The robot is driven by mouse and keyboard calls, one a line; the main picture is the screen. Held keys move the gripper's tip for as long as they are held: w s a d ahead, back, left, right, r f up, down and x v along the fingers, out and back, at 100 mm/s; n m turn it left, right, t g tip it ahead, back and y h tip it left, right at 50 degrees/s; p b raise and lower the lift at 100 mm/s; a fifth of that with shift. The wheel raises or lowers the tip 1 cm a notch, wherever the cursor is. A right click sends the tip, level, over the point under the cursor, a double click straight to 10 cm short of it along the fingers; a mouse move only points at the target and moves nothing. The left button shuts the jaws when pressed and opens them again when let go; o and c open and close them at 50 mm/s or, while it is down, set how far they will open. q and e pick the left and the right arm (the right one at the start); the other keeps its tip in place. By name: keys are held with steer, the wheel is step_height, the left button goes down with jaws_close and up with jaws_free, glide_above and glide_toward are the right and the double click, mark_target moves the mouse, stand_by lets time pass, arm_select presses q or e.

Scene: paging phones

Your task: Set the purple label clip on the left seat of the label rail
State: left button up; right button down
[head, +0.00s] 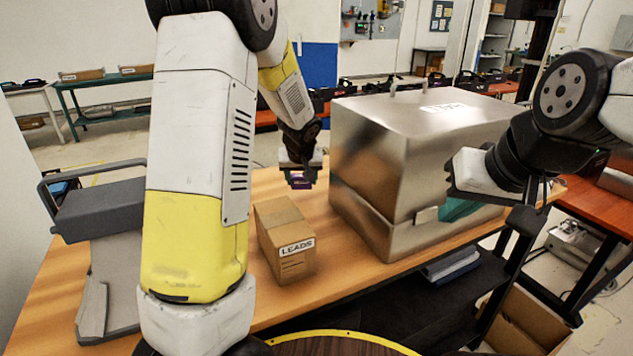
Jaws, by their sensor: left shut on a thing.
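My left gripper (301,183) reaches down over the far part of the wooden table, beyond the cardboard box. It is shut on the purple label clip (297,182), a small dark purple piece mostly covered by the fingers. The clip appears held above the table, left of the large metal box. I cannot make out the label rail or its left seat in this view. My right gripper (492,192) is at the right, in front of the metal box's right side; its fingers are too unclear to tell open from shut.
A large shiny metal box (370,160) fills the table's middle right. A cardboard box marked LEADS (286,245) stands left of it. A grey device with a handle (100,215) stands at the left. A teal part (458,209) shows by the metal box. Bare wooden table (330,285) lies in front.

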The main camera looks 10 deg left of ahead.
mark_target(307, 186)
arm_select(q)
steer(key=shift+w+d+f, duration=0.1)
steer(key=shift+w+d, duration=0.5)
steer(key=shift+w, duration=0.3)
steer(key=shift+w+d+f, duration=0.1)
steer(key=shift+f, duration=1.65)
steer(key=shift+f, duration=0.1)
steer(key=o, duration=1)
